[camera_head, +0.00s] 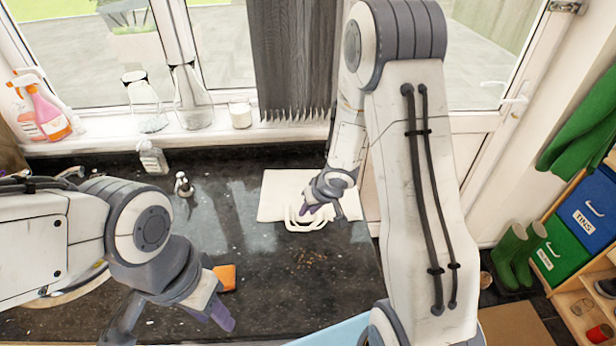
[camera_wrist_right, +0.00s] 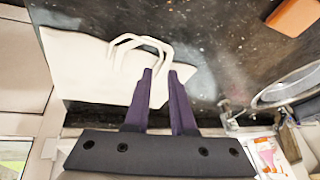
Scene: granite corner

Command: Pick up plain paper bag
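The plain paper bag (camera_head: 283,188) is cream white and lies flat on the dark granite worktop below the window. Its looped handles (camera_head: 306,220) spread out towards the front of the worktop. In the right wrist view the bag (camera_wrist_right: 82,65) lies at the left, its handles (camera_wrist_right: 137,40) reaching the fingertips. My right gripper (camera_head: 322,212) is over the handle end; its purple fingers (camera_wrist_right: 160,72) stand apart, with a handle strand seemingly between or just beyond the tips. Contact is unclear. My left gripper (camera_head: 172,326) is open and empty at the lower left.
An orange sponge-like block (camera_head: 226,277) lies beside my left gripper. Glassware (camera_head: 192,97) and spray bottles (camera_head: 48,112) line the sill. The worktop's middle is mostly clear.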

